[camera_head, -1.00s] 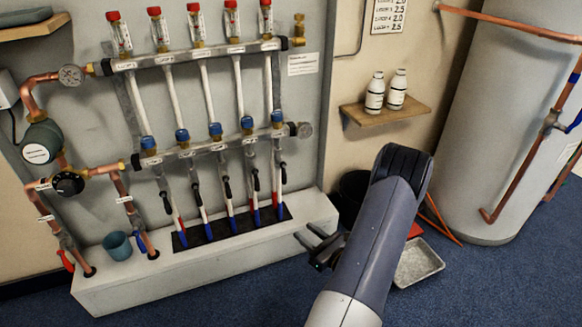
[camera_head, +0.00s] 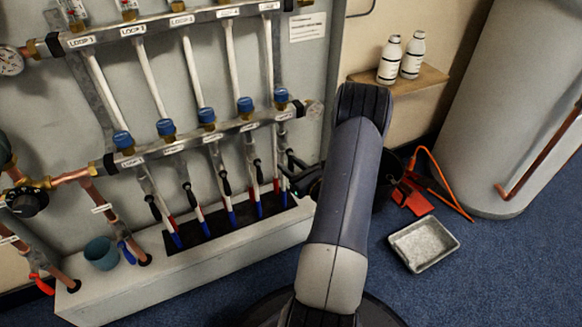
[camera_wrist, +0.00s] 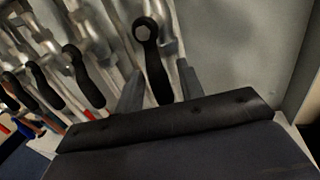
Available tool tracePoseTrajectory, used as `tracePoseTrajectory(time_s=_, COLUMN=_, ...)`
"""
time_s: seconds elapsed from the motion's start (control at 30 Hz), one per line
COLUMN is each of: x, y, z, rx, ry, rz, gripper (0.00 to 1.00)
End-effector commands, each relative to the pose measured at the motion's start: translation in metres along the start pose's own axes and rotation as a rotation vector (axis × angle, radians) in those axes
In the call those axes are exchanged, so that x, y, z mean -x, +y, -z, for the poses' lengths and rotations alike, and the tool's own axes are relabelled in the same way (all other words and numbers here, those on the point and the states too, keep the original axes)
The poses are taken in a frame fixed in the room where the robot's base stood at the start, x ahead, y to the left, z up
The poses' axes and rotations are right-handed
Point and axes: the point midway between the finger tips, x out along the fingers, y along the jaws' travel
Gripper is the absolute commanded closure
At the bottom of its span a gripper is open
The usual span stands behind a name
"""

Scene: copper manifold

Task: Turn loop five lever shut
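The loop five lever (camera_wrist: 152,62) is the nearest black lever in the wrist view, pointing down from its round pivot. My gripper (camera_wrist: 159,72) is open, with one grey finger on each side of that lever and the handle between them. Contact with the handle cannot be made out. In the head view my gripper (camera_head: 287,168) is at the rightmost pipe of the lower manifold bar (camera_head: 190,143), and it largely hides the lever there. The loop four lever (camera_head: 258,171) hangs just to the left, with several other black levers further left.
A white ledge (camera_head: 190,269) runs below the pipes, with a teal cup (camera_head: 101,253) on it. A shelf (camera_head: 428,78) with two white bottles is on the right. A metal tray (camera_head: 423,244) and a red object (camera_head: 412,198) lie on the blue floor.

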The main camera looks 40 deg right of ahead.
Motion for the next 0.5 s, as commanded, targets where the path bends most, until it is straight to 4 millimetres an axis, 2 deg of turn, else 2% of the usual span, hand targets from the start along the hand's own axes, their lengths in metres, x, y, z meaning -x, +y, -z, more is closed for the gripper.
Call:
tracePoseTrajectory(time_s=0.2, x=-0.0002, y=-0.0002, z=-0.0004, rx=0.000, ry=0.000, rz=0.000, gripper=0.63)
tracePoseTrajectory(time_s=0.5, x=0.0000, y=-0.0002, z=-0.0003, rx=0.001, ry=0.000, rz=0.000, gripper=0.88)
